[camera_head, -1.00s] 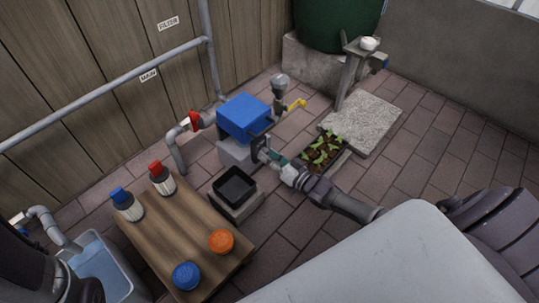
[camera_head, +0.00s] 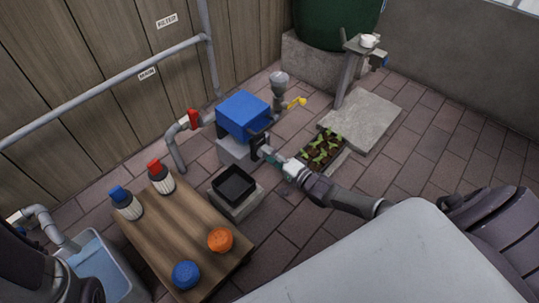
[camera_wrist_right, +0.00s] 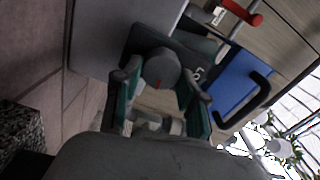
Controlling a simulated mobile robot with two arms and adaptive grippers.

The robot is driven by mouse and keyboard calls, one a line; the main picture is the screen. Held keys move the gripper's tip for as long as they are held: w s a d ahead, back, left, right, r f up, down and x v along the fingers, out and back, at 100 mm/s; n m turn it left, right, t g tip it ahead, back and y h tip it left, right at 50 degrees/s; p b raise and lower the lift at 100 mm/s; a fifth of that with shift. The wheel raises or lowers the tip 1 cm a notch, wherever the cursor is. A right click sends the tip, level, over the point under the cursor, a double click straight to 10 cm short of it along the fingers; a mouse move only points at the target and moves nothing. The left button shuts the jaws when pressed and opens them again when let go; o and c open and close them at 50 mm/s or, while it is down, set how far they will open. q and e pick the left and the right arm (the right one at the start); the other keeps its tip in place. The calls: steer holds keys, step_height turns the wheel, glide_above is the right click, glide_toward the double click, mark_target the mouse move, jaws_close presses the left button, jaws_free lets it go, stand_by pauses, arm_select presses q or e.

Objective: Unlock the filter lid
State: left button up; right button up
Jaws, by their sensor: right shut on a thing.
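The filter is a grey box with a blue lid (camera_head: 244,115), on a pale block. The lid also shows in the right wrist view (camera_wrist_right: 235,78), with a black handle (camera_wrist_right: 252,104). A round grey knob (camera_wrist_right: 160,68) with a red mark sits on a dark plate at the filter's front. My right gripper (camera_head: 263,150) reaches it from the lower right. In the right wrist view its fingers (camera_wrist_right: 158,88) stand on either side of the knob, shut on it. My left arm shows at the lower left edge; its gripper fingers are not seen.
A black tray (camera_head: 234,185) stands just in front of the filter. A wooden table (camera_head: 195,222) holds two cartridges and two caps. A red-handled valve (camera_head: 194,119) is left of the filter, a yellow lever (camera_head: 298,102) right. A planter (camera_head: 322,151) lies near my right arm.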

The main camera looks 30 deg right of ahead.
steer(key=shift+f+m, duration=0.1)
steer(key=shift+m, duration=0.8)
steer(key=o, duration=1.1)
steer(key=shift+s, duration=0.15)
steer(key=v, duration=1.1)
steer(key=shift+s+d, duration=0.2)
steer(key=shift+s, duration=0.15)
